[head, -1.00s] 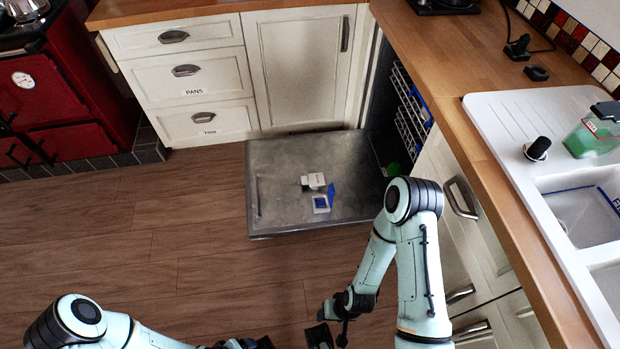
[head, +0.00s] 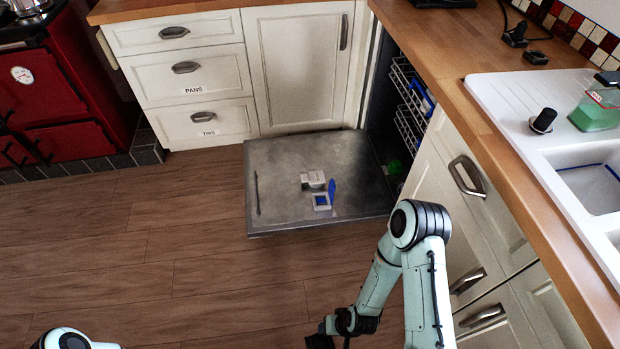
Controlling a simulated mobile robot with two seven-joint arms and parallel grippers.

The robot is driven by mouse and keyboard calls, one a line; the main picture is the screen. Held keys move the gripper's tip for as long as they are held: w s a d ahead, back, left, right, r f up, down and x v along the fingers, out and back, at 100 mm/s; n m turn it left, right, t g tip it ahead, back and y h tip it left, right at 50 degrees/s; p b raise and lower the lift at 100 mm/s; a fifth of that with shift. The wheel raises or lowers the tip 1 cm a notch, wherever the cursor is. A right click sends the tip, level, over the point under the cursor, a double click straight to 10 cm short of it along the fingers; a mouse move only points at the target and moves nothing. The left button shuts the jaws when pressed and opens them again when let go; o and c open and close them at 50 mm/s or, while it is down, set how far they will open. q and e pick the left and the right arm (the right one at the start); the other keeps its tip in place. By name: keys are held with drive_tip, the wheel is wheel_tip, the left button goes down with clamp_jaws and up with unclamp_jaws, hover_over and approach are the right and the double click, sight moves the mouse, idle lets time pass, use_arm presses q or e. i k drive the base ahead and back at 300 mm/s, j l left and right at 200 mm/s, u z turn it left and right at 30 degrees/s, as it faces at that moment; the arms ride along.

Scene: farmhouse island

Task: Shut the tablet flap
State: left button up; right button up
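The tablet dispenser lies on the inner face of the lowered dishwasher door (head: 285,212). Its blue tablet flap (head: 332,190) stands up, open, at the right of a small square compartment (head: 321,202) with a blue inside. A grey-white piece (head: 313,180) sits just behind the compartment. My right gripper (head: 322,342) is at the bottom edge, in front of the door and well apart from the flap; its fingers are mostly cut off. Of my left arm only a rounded joint shows at the bottom left; its gripper is out of view.
The dishwasher opening with a white rack (head: 410,100) is behind the door, under the wooden worktop (head: 470,60). Cream drawers (head: 205,85) stand left, a cream cupboard with handles (head: 468,176) right. The wooden floor (head: 150,250) before the door is clear.

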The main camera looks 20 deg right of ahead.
sight(331, 186)
drive_tip(key=z, duration=2.45)
drive_tip(key=i+j+z, duration=0.1)
drive_tip(key=j, duration=0.25)
drive_tip(key=i+j, duration=0.15)
drive_tip(key=j, duration=0.15)
drive_tip(key=i+j+z, duration=0.15)
drive_tip(key=j, duration=0.2)
drive_tip(key=i+j, duration=0.1)
drive_tip(key=j, duration=0.2)
drive_tip(key=i+j, duration=0.1)
drive_tip(key=j, duration=0.25)
drive_tip(key=i+j, duration=0.1)
drive_tip(key=j, duration=0.2)
